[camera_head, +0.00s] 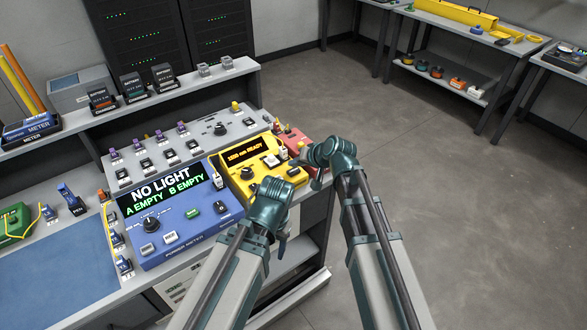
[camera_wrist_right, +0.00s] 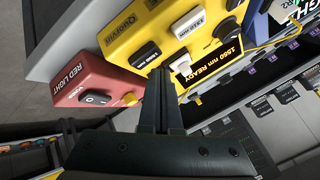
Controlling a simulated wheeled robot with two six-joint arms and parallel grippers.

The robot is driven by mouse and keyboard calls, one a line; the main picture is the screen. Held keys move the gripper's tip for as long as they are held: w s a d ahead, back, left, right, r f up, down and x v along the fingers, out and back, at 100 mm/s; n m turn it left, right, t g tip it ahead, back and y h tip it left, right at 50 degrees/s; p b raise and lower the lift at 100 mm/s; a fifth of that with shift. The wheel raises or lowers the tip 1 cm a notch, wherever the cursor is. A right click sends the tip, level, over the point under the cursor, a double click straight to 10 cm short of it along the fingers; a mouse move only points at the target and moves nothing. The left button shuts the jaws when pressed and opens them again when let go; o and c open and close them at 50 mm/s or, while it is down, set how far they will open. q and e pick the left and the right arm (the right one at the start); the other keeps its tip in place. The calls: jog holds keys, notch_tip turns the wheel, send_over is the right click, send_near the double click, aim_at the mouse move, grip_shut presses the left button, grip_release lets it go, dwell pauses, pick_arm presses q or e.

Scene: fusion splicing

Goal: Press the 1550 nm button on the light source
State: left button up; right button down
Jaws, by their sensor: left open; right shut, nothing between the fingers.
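The yellow light source (camera_head: 232,181) stands on the bench; its display (camera_head: 245,154) has orange text that appears to read "1550 nm READY". In the right wrist view its yellow face (camera_wrist_right: 125,32) shows a light button (camera_wrist_right: 187,21), a dark button (camera_wrist_right: 145,54) and a dark knob (camera_wrist_right: 227,31). The small button labels are not clearly legible. My right gripper (camera_wrist_right: 162,75) is shut and empty, its tips close to the dark button; contact cannot be told. It also shows in the head view (camera_head: 304,160). My left gripper (camera_head: 272,187) is open below the light source.
A blue power meter (camera_head: 180,229) reading "NO LIGHT, A EMPTY, B EMPTY" stands left of the light source. A red box (camera_wrist_right: 85,78) marked "RED LIGHT", with a black switch, adjoins it. A grey panel (camera_head: 195,135) with several connectors lies behind. The floor at right is clear.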

aim_at(295, 173)
notch_tip(295, 173, up, 5)
jog(key=p, duration=0.5)
dwell(0.4)
dwell(0.5)
jog(key=s+d+f+n+g+h, duration=0.1)
jog(key=s+f+g+h, duration=0.1)
jog(key=s, duration=0.6)
jog(key=s+d+f+n+g+h, duration=0.2)
jog(key=s+h, duration=0.1)
jog(key=s, duration=0.6)
jog(key=s+d+f+n+g+h, duration=0.1)
jog(key=s+d+f+g+h, duration=0.1)
jog(key=s, duration=0.6)
jog(key=shift+s+d+f+g+h, duration=0.25)
jog(key=shift+s+f+g+h, duration=0.1)
jog(key=shift+g, duration=0.25)
